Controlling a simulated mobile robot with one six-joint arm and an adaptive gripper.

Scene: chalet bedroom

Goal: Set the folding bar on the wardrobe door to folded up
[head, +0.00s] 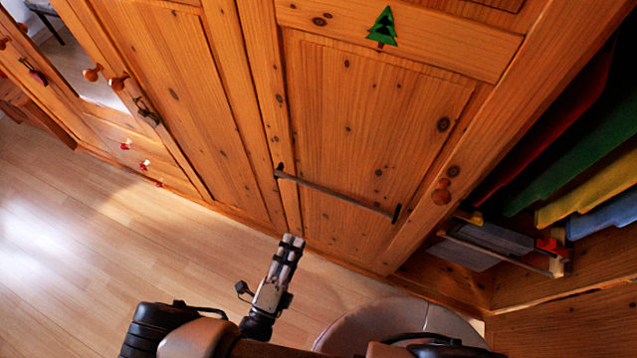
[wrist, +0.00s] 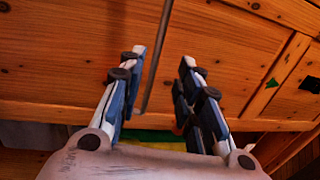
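The wardrobe door (head: 365,120) is knotty pine and closed. The folding bar (head: 335,194) is a thin grey rod that runs slantwise across its lower panel, between two small dark brackets. I cannot tell its exact fold angle. My gripper (head: 290,240) is below the bar's left end in the head view, apart from it in the picture. In the wrist view my gripper (wrist: 163,58) is open and empty. The bar (wrist: 153,65) shows there between the spread fingers, nearer the left one, and appears beyond the fingertips. I see no clear contact.
A door knob (head: 441,194) sits right of the bar. Open shelving with coloured panels (head: 585,205) is at the right. Free wooden floor (head: 110,235) lies at the left.

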